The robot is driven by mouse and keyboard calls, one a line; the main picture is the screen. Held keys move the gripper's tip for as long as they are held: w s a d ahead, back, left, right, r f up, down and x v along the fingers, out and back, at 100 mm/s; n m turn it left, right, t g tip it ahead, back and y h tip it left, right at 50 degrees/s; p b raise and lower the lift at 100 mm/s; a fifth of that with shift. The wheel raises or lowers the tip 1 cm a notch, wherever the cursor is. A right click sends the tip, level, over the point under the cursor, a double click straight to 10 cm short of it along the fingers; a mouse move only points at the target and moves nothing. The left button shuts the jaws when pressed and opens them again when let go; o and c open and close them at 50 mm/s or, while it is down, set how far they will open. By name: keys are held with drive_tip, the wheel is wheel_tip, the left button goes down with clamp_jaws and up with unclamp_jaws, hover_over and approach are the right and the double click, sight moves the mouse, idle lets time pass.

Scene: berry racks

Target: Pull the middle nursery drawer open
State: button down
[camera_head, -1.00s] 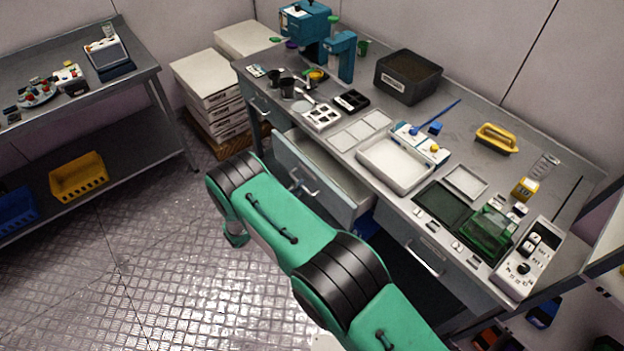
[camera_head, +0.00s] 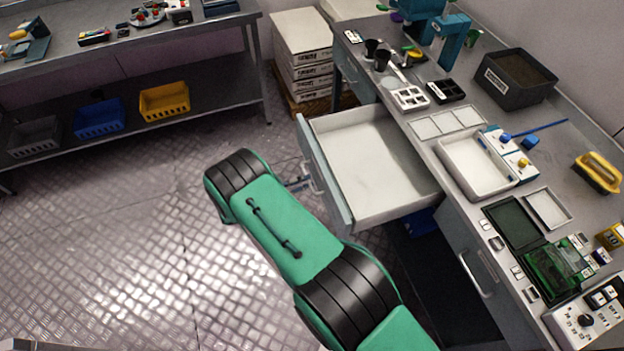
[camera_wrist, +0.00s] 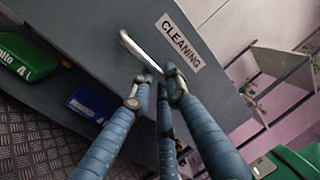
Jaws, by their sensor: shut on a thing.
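The middle drawer (camera_head: 368,212) under the workbench is pulled far out, and its pale inside looks empty. Its grey front carries a metal bar handle (camera_wrist: 138,46) and a white label reading "CLEANING" (camera_wrist: 179,41) in the wrist view. My gripper (camera_head: 303,184) is at the drawer front in the head view, partly hidden behind my arm. In the wrist view my gripper's blue fingers (camera_wrist: 156,88) are closed around the near end of the handle.
The workbench (camera_head: 420,133) holds trays and instruments. Closed drawers sit on the left (camera_head: 353,76) and right (camera_head: 470,262). White boxes (camera_head: 303,50) are stacked behind. A side table (camera_head: 75,65) has bins below. The metal floor (camera_head: 120,240) left of my arm is clear.

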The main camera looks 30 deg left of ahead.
drive_tip(key=c, duration=1.7)
unclamp_jaws()
drive_tip(key=shift+o, duration=0.2)
drive_tip(key=shift+a, duration=0.1)
drive_tip(key=v, duration=1.2)
